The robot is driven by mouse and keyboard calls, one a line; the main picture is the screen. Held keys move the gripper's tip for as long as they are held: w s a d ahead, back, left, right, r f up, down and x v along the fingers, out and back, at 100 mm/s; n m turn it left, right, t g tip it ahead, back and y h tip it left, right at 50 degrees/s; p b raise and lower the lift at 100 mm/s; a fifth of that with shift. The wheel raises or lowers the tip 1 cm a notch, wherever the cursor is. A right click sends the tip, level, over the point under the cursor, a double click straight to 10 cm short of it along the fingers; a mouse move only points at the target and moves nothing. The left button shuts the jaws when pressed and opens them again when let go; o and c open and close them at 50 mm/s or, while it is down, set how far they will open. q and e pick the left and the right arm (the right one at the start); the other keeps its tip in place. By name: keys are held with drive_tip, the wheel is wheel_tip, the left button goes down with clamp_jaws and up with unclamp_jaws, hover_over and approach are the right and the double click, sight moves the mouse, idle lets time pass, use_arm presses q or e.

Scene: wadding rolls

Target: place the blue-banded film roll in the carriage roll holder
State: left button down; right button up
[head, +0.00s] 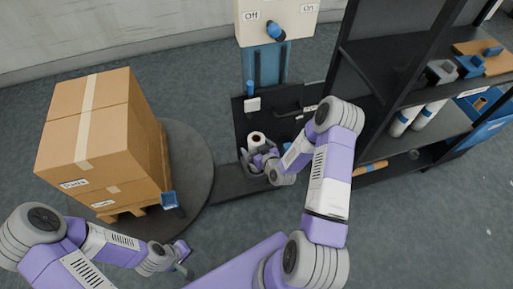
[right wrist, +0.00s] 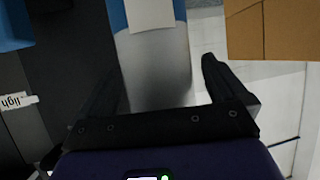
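In the head view a pale roll (head: 257,137) with a brown core stands upright at the carriage (head: 240,120), low on the machine. My right gripper (head: 258,160) is at this roll. In the right wrist view the film roll (right wrist: 155,70) has a blue band at the top and a white label. It stands between the two black fingers of my right gripper (right wrist: 163,92), which are apart, with a gap showing at the right finger. The holder under the roll is hidden by my gripper. My left gripper (head: 183,258) is empty at the lower left, away from the roll; its finger opening is unclear.
Taped cartons (head: 90,135) stand on a pallet on a dark round turntable (head: 190,160) at the left. An Off/On control box (head: 277,20) tops the blue mast (head: 264,65). A black shelf (head: 425,95) at the right holds more rolls (head: 404,120). The right floor is clear.

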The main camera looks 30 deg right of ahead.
drive_tip(key=shift+r, duration=0.1)
drive_tip(key=p+v, duration=0.3)
drive_tip(key=v, duration=0.9)
drive_tip(key=s+a+f+g+y, duration=0.1)
drive_tip(key=s+a+f+g, duration=0.2)
drive_tip(key=a, duration=0.3)
drive_tip(key=s+a+f+m+g+y, duration=0.1)
drive_tip(key=s+a+f+g+y, duration=0.1)
drive_tip(key=a, duration=0.5)
drive_tip(key=s+a+f+m+g+y, duration=0.1)
drive_tip(key=s+a+f+g, duration=0.3)
drive_tip(key=s+a+g, duration=0.2)
drive_tip(key=shift+s+a+f+g+y, duration=0.3)
drive_tip(key=shift+s+a+g, duration=0.05)
drive_tip(key=shift+g, duration=0.35)
